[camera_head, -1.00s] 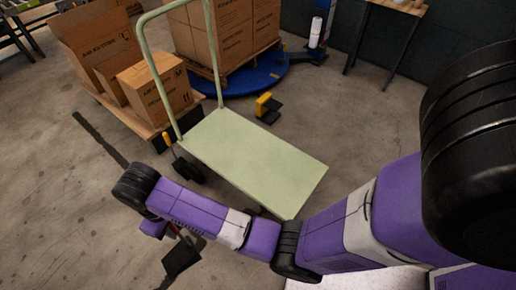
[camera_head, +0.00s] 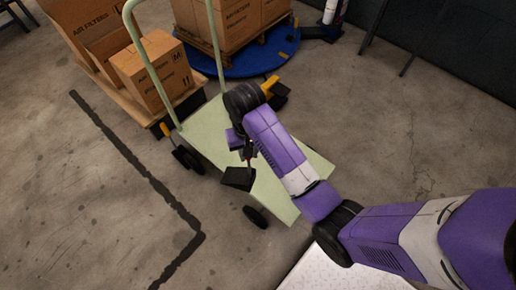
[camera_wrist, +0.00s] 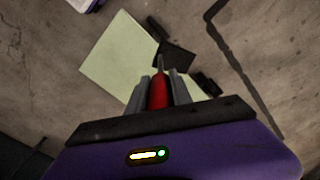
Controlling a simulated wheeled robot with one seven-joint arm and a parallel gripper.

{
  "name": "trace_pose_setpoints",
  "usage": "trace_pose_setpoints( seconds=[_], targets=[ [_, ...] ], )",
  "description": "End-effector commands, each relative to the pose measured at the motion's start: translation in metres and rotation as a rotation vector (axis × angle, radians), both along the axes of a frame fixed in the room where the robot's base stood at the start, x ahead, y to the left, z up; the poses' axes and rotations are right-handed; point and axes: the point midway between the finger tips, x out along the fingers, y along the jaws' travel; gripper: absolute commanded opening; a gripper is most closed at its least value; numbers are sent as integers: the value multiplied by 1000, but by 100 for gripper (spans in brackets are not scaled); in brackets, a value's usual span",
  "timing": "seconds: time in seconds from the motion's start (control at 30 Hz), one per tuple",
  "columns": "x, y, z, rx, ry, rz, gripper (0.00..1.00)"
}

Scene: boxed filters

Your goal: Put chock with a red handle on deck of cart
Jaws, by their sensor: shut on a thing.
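My gripper (camera_wrist: 159,90) is shut on the red handle of the chock (camera_wrist: 157,92) in the wrist view. The chock's black body (camera_wrist: 176,54) hangs beyond the fingers. In the head view the black chock (camera_head: 238,178) hangs below my gripper (camera_head: 247,154), over the near-left edge of the deck. The cart (camera_head: 208,132) has a pale green flat deck, a tall green push handle and black wheels. The deck also shows in the wrist view (camera_wrist: 118,62). My arm covers much of the deck in the head view. The gap between chock and deck is hard to judge.
Boxes (camera_head: 152,75) stand on a wooden pallet left of the cart's handle. More boxes (camera_head: 236,22) stand on a pallet on a blue round platform (camera_head: 238,66) behind. A yellow-handled black object (camera_head: 272,88) is behind the cart. The deck's surface looks otherwise clear.

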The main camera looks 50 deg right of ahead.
Motion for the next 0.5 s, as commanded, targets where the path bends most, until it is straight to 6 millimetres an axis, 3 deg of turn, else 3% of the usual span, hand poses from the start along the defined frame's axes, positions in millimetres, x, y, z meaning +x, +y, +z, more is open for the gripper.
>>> trace_pose_setpoints(
  seconds=[0.03, 0.2, 0.5],
  targets=[
    [-3, -15, 10, -1, -3, -86, 0],
    [-20, -56, 20, -1, -4, -383, 0],
    [-42, -98, 30, -1, -4, -713, 0]
  ],
)
